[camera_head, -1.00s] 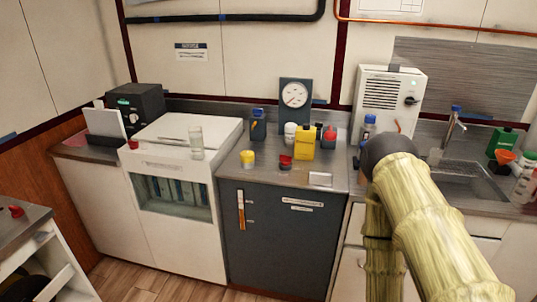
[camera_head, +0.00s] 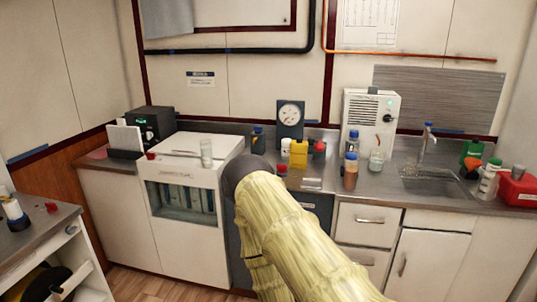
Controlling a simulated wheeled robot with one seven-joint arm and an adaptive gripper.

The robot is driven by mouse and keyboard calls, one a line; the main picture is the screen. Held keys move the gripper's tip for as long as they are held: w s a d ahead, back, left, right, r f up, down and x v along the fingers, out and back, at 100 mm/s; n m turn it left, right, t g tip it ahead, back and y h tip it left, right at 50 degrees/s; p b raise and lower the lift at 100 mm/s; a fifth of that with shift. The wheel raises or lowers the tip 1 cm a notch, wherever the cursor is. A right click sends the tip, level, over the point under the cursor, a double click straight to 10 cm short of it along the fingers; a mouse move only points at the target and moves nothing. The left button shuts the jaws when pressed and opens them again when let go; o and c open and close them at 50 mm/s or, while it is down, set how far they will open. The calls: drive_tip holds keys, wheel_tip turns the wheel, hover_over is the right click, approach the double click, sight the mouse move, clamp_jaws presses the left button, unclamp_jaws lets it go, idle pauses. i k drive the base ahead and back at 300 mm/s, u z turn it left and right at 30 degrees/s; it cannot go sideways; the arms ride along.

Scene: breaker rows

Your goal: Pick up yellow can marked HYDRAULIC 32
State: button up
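The yellow can (camera_head: 299,155) stands upright on the steel counter in front of the grey gauge panel (camera_head: 290,118). Its marking is too small to read. A white bottle (camera_head: 286,146) is close to its left, and a red bottle with a light cap (camera_head: 319,149) is close to its right. My arm, with yellowish bamboo-like links and a dark rounded joint, crosses the lower middle of the view, left of and below the can in the picture. The can is unobstructed by the arm. My gripper is not visible.
A small red item (camera_head: 282,169) sits before the can. Right are a white box (camera_head: 371,112), blue-capped bottles (camera_head: 351,170) and a sink (camera_head: 430,184). A side cart (camera_head: 35,235) stands at lower left.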

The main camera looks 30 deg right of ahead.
sight(299, 148)
drive_tip(key=u, duration=0.6)
drive_tip(key=i, duration=2.4)
drive_tip(key=z, duration=1.45)
drive_tip(key=i, duration=0.6)
drive_tip(key=z, duration=0.7)
